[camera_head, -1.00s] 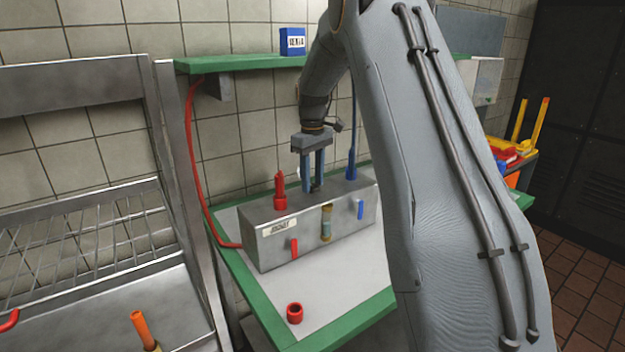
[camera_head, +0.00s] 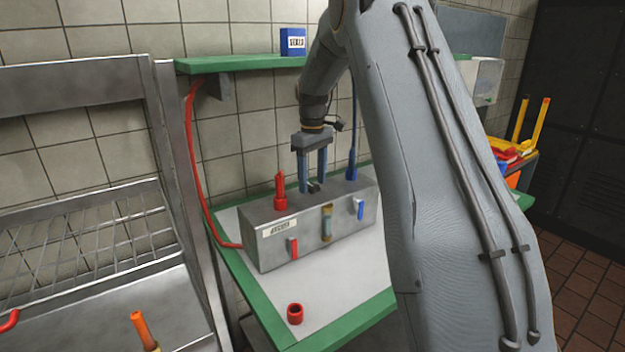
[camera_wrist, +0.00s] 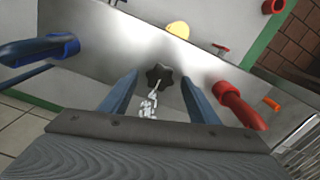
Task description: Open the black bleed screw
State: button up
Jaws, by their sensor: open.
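The black bleed screw (camera_wrist: 158,76) is a dark lobed knob on top of the grey metal block (camera_head: 300,225), between a red fitting and a blue fitting. In the wrist view it lies between my two blue fingers, with visible gaps on both sides. In the head view the screw (camera_head: 314,187) is small and dark, low between the fingertips. My gripper (camera_head: 314,186) points down over the block and is open. The wrist view also shows my gripper (camera_wrist: 158,82) empty around the knob. I cannot tell the exact fingertip height.
A red fitting (camera_head: 280,195) stands left of my gripper and a blue fitting (camera_head: 351,168) with a hose stands right. The block's front has a red lever (camera_head: 293,247), a blue lever (camera_head: 360,208) and a sight glass (camera_head: 327,225). A red cap (camera_head: 295,313) lies on the green-edged table.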

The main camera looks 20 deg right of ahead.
aim_at(313, 186)
notch_tip(313, 186, up, 8)
jog(key=b, duration=0.2)
jog(key=shift+f, duration=0.2)
dwell(2.9)
